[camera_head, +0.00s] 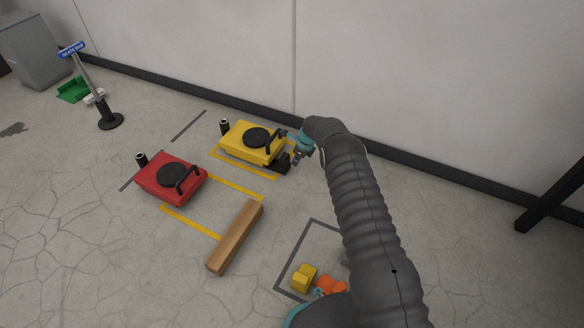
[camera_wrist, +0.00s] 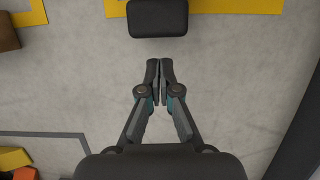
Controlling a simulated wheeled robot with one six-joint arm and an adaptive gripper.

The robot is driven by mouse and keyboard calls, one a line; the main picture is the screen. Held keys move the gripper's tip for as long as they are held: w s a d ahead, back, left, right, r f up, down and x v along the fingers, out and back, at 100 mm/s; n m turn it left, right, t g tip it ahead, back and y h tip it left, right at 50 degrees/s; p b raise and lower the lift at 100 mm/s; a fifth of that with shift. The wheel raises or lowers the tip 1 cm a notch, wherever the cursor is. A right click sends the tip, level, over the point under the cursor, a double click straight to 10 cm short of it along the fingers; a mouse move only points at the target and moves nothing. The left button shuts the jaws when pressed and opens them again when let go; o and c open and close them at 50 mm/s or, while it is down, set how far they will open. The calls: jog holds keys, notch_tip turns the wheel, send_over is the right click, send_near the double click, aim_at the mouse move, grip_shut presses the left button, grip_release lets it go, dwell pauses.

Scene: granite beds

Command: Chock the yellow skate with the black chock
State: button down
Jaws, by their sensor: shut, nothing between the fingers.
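The yellow skate (camera_head: 246,140) stands near the wall inside a yellow floor outline, with a round black pad and a black handle on top. The black chock (camera_head: 281,164) sits on the floor at the skate's front right side; I cannot tell whether they touch. My gripper (camera_head: 298,159) is just right of the chock, low near the floor. In the wrist view the chock (camera_wrist: 157,18) is a dark block at the top, and my gripper (camera_wrist: 159,66) is shut and empty, its fingertips pointing at the chock with a small gap between.
A red skate (camera_head: 171,178) stands to the left. A wooden beam (camera_head: 236,237) lies in front. Yellow chocks (camera_head: 303,277) and orange chocks (camera_head: 330,286) lie in a grey floor outline near my arm. The wall's dark skirting (camera_head: 400,166) runs behind. Open floor lies between.

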notch_tip(320, 180, up, 6)
jog(key=shift+f+p, duration=0.1)
jog(key=shift+p, duration=0.85)
